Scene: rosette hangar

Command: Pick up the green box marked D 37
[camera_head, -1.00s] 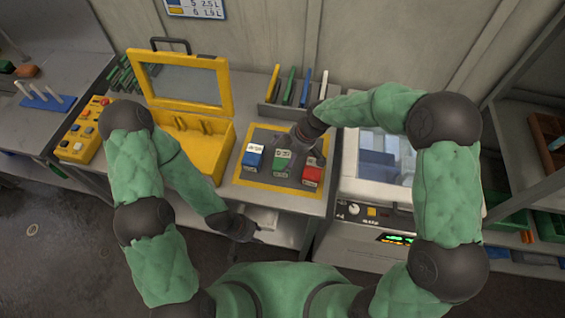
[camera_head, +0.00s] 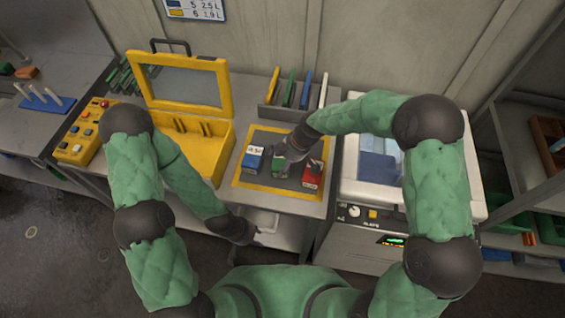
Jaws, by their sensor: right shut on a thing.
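Three small boxes stand in a row on a dark mat with a yellow border (camera_head: 243,184). The green box (camera_head: 278,167) is in the middle, between the blue box (camera_head: 253,158) and the red box (camera_head: 312,174). My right gripper (camera_head: 283,160) reaches in from the right and is shut on the green box, covering much of its top. I cannot read its marking. I cannot tell whether it touches the mat. My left gripper (camera_head: 250,236) hangs low at the front edge of the bench, away from the boxes; its fingers are too small to judge.
An open yellow case (camera_head: 203,152) stands left of the mat. A grey rack (camera_head: 285,112) with several coloured upright plates is behind it. A white machine with a clear lid (camera_head: 470,206) stands to the right. A yellow button panel (camera_head: 80,143) lies at the far left.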

